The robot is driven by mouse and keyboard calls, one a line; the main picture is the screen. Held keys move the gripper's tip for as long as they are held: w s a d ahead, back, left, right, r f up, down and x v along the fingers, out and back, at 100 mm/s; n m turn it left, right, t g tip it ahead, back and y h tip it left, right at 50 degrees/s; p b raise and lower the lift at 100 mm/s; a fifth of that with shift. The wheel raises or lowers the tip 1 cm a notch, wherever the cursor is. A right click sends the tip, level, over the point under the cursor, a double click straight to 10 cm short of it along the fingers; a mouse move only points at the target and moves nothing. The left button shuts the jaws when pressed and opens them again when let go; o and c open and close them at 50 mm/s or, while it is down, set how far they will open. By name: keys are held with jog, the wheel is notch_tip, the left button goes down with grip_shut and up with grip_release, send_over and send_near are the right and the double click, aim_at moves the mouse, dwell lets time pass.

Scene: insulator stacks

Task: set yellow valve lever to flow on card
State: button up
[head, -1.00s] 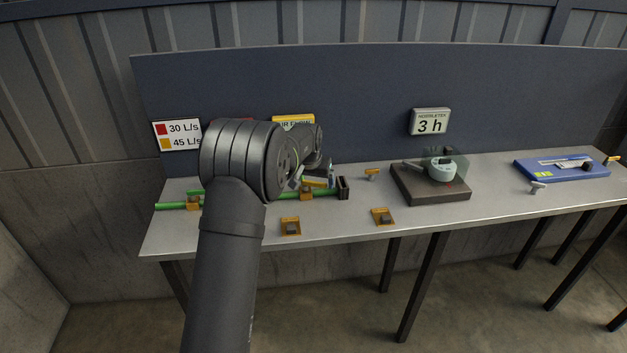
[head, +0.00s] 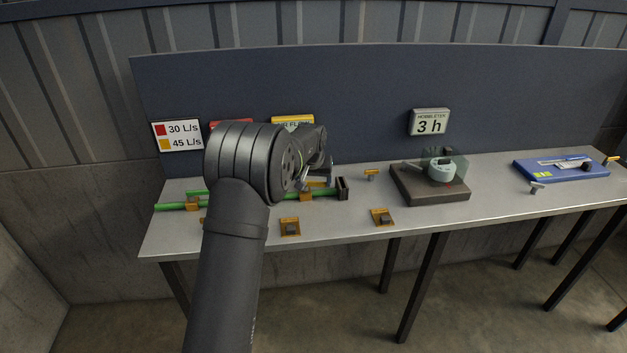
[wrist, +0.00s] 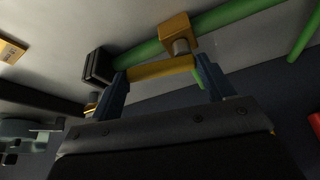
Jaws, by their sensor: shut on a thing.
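The yellow lever (wrist: 160,69) sits by an orange valve block (wrist: 179,38) on a green pipe (wrist: 235,15) in the wrist view. My gripper (wrist: 160,75) is shut on the lever, with a blue-grey finger at each end of it. In the head view my gripper (head: 320,177) is at the right part of the pipe, and my wrist hides much of the lever. The card (head: 177,135) on the back panel reads 30 L/s beside a red square and 45 L/s beside a yellow square. A yellow-topped air flow display (head: 293,122) is partly hidden, its reading covered.
A black end block (head: 342,188) closes the pipe on the right. Orange-framed pieces (head: 290,227) lie near the front edge. A dark box with a round device (head: 441,170), a display reading 3 h (head: 430,122) and a blue tray (head: 560,171) are further right.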

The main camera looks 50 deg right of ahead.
jog(key=o, duration=1.4)
jog(key=v, duration=1.7)
jog(key=shift+s+r, duration=0.15)
jog(key=shift+a, duration=0.15)
jog(key=x, duration=1.7)
